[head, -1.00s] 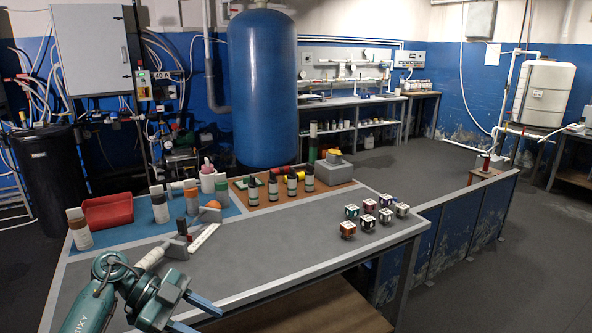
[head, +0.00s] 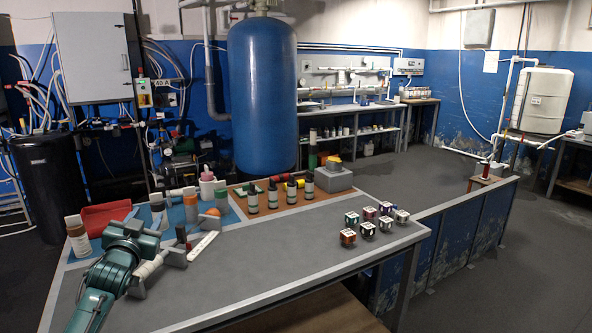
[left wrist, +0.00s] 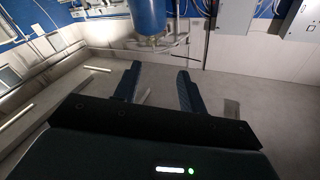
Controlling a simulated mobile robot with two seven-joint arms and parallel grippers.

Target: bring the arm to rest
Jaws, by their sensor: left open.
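My left arm reaches up from the bottom left of the head view, over the left end of the grey workbench (head: 255,265). My left gripper (head: 147,217) points away toward the back of the bench, and the wrist partly hides it. In the left wrist view my left gripper (left wrist: 157,70) shows two dark blue fingers standing apart with nothing between them. The blue tank (left wrist: 148,18) and the grey floor show beyond the fingertips. My right gripper is in neither view.
An orange mat (head: 272,205) holds several dark bottles. Several small cubes (head: 367,228) sit at the right. The bench's front middle is clear.

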